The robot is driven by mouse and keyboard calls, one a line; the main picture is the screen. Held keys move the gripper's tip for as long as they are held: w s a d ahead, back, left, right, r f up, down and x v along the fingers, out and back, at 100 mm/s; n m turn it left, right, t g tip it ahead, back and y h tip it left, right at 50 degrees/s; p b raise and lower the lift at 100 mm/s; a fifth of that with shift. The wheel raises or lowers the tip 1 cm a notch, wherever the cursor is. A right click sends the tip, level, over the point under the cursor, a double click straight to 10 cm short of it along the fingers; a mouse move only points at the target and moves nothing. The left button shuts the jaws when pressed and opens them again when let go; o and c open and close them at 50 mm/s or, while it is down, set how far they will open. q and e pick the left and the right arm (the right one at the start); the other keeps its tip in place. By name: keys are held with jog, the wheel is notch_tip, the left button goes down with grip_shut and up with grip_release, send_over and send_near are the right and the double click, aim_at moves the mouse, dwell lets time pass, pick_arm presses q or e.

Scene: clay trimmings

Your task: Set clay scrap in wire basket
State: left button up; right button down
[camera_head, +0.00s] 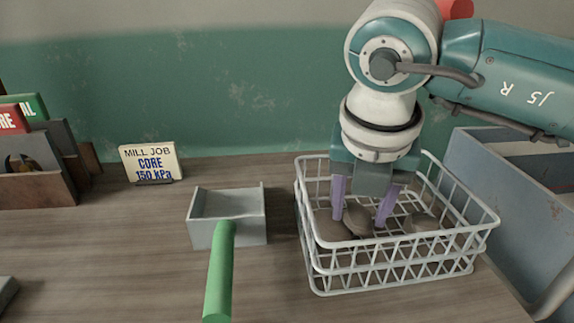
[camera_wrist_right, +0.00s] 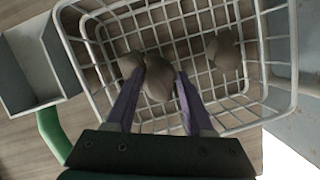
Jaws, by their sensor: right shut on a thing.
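The white wire basket (camera_head: 400,268) stands on the table at the right, and it also shows in the right wrist view (camera_wrist_right: 262,60). My right gripper (camera_head: 362,215) reaches down inside it. Its purple fingers are shut on a grey-brown clay scrap (camera_head: 358,220), seen between the fingertips in the right wrist view (camera_wrist_right: 158,80). Another clay scrap (camera_head: 422,222) lies in the basket to the right, and one more (camera_head: 330,226) sits at the left, beside the held one. I cannot tell whether the held scrap touches the basket floor. My left gripper is not in view.
A grey scoop (camera_head: 228,205) with a green handle (camera_head: 218,275) lies left of the basket. A sign (camera_head: 151,163) reading "MILL JOB CORE 150 kPa" stands at the back. A wooden holder (camera_head: 35,188) is far left. A large grey-blue bin (camera_head: 490,180) stands right of the basket.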

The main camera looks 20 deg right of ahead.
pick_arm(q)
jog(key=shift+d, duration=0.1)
pick_arm(e)
jog(key=shift+c, duration=1.3)
grip_release()
pick_arm(q)
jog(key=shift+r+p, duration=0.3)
jog(key=shift+p, duration=0.1)
pick_arm(e)
jog(key=shift+r, duration=0.3)
pick_arm(q)
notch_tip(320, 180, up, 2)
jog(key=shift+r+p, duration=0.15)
jog(key=shift+p, duration=0.95)
pick_arm(e)
jog(key=v, duration=1.2)
jog(key=shift+r, duration=0.15)
